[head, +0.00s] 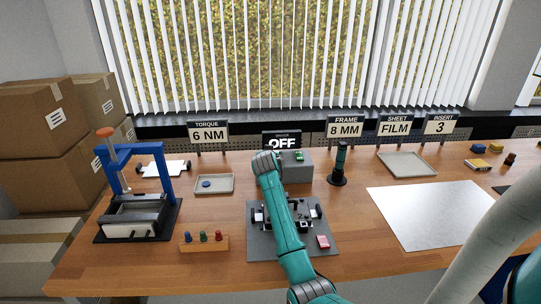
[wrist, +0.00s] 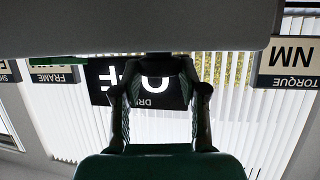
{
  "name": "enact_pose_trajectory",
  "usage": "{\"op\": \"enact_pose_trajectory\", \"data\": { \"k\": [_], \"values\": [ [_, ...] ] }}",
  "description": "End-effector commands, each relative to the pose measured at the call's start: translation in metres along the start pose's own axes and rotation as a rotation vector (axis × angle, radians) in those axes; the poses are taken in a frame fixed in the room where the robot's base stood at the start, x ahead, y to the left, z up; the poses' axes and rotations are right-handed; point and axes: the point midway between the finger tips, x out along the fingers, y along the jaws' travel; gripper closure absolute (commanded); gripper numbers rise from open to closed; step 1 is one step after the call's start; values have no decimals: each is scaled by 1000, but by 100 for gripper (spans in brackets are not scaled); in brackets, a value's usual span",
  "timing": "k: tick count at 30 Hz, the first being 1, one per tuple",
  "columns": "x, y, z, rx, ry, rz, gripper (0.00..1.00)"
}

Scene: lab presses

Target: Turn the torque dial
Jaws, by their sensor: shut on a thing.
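A grey box (head: 296,168) stands at the back middle of the bench, before the sign reading OFF (head: 282,142). My arm covers its left part in the head view, and the torque dial is hidden there. In the wrist view, which is upside down, the grey box (wrist: 60,25) fills the top. My gripper (wrist: 158,70) has its two fingers closed in at the tips on a small dark piece against the box, which I take to be the dial. Its marking cannot be seen. A sign reads TORQUE 6 NM (head: 209,132).
A teal and black driver (head: 340,160) stands right of the box. A blue press (head: 155,170) and a shallow tray (head: 214,190) are at left. A pale sheet (head: 430,215) lies at right.

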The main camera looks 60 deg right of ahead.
Motion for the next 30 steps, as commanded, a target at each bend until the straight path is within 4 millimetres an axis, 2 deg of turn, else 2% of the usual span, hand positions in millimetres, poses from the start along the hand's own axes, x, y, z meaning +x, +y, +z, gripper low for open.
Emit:
{"op": "enact_pose_trajectory", "data": {
  "k": [30],
  "values": [
    [5, 12, -2, -299, 0, -730, 92]
  ]
}}
